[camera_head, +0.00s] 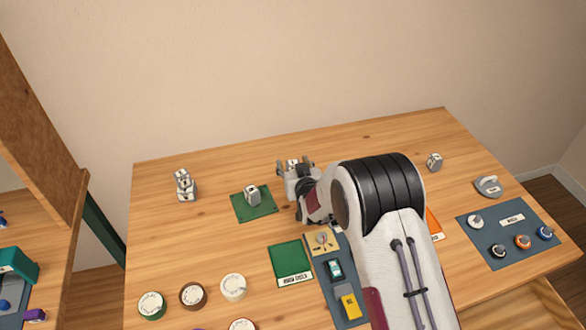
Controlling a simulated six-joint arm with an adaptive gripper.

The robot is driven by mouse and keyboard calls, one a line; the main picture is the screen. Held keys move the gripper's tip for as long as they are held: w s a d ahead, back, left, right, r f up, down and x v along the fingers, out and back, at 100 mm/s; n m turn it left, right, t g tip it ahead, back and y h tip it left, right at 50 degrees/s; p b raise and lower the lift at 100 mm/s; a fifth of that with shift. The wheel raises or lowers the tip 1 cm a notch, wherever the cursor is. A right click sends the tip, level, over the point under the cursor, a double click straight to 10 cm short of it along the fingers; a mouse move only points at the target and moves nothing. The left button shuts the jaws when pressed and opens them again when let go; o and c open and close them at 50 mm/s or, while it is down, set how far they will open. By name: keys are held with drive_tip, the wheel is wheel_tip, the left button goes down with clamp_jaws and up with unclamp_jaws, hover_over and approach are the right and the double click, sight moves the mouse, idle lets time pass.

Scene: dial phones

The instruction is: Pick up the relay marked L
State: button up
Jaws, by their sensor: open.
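Several small pale grey blocks that look like relays stand on the table; their letters are too small to read, so I cannot tell which is marked L. One block (184,185) stands at the left. Another block (252,195) stands on a green mat (241,210). A third block (434,162) stands at the back right. My gripper (295,166) is open at the back middle, right of the green mat. Something pale shows between its fingers; I cannot tell whether it is a block or part of the gripper. My arm hides the table behind it.
A blue-grey mat (480,237) with several knobs lies at the right, below a grey dial piece (488,186). Round dials, including a white one (233,287), stand at the front left. A green labelled tray (289,261) lies front middle.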

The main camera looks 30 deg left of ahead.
drive_tip(key=shift+w+a+f, duration=0.15)
drive_tip(key=shift+w, duration=0.05)
idle(0.5)
drive_tip(key=c, duration=1.2)
